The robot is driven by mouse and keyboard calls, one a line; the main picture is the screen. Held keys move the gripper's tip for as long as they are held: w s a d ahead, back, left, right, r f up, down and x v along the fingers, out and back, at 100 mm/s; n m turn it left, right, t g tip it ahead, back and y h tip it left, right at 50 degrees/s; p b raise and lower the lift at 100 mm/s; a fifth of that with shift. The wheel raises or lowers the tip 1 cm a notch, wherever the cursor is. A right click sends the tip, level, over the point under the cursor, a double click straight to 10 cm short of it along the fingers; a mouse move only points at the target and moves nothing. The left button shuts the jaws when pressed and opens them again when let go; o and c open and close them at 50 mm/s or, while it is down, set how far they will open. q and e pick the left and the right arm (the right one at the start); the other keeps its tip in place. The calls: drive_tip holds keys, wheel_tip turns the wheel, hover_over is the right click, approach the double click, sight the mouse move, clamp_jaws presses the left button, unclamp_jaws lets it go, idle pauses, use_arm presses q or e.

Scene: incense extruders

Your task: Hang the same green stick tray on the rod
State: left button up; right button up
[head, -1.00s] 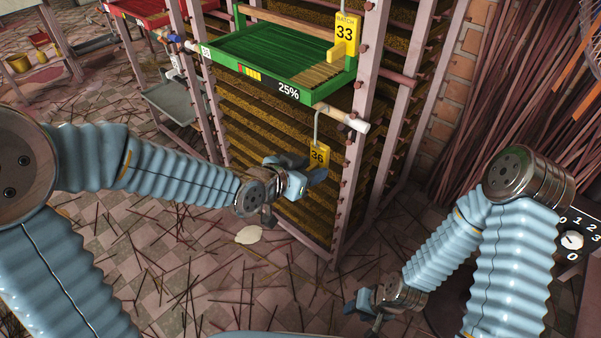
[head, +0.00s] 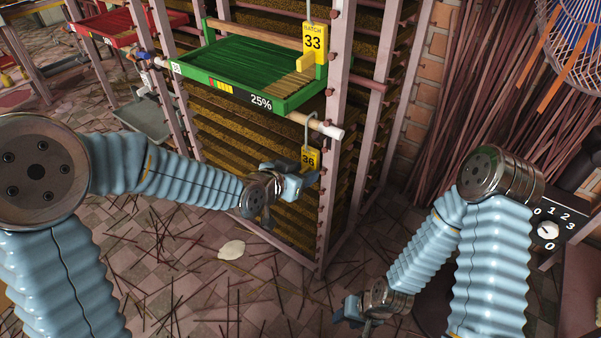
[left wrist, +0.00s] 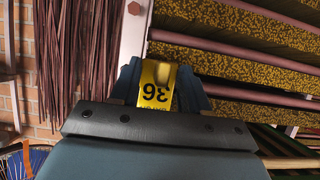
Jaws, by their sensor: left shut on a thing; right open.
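The green stick tray (head: 215,85), marked 25%, sits high on the rack's front with thin sticks in it. A yellow tag marked 33 (head: 314,44) is at its right end. A pale-ended rod (head: 328,129) juts out just below the tray's right corner. My left gripper (head: 300,182) is shut on a yellow tag marked 36 (head: 310,158); the tag shows between the fingers in the left wrist view (left wrist: 156,85). Its grey hook reaches up to the rod; I cannot tell whether it rests on it. My right gripper (head: 355,314) is open and empty, low at the front.
The rack (head: 337,170) holds several layers of yellow-brown sticks. A red tray (head: 112,28) is at the back left. Loose sticks and a pale scrap (head: 231,250) lie on the tiled floor. A dial box (head: 548,228) stands at the right, below bundled sticks.

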idle(0.3)
use_arm(q)
drive_tip(key=o, duration=1.1)
drive_tip(key=shift+o, duration=0.4)
drive_tip(key=shift+o, duration=1.3)
drive_tip(key=s+a+b, duration=0.2)
drive_tip(key=s+a, duration=0.3)
drive_tip(key=s, duration=0.2)
drive_tip(key=shift+s+a, duration=0.15)
